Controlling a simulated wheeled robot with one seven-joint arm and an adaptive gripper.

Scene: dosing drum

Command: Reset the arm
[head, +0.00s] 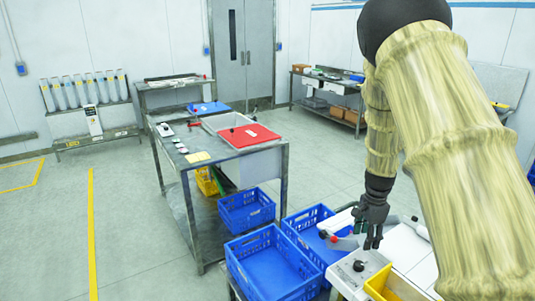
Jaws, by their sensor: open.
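My arm comes in from the upper right in the head view, and its forearm hangs down. My gripper (373,240) points downward with its fingers apart, and I see nothing held in it. It hangs over the work area at the lower right, above or in front of a white box (356,272) with a dark knob. I cannot tell how far it is above these things. Part of this area is hidden behind my arm.
Blue crates (262,268) stand left of my gripper, and a yellow bin (392,284) is close on its right. A metal table (184,165) with a red lid (249,136) stands further back. The floor (130,220) on the left is open.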

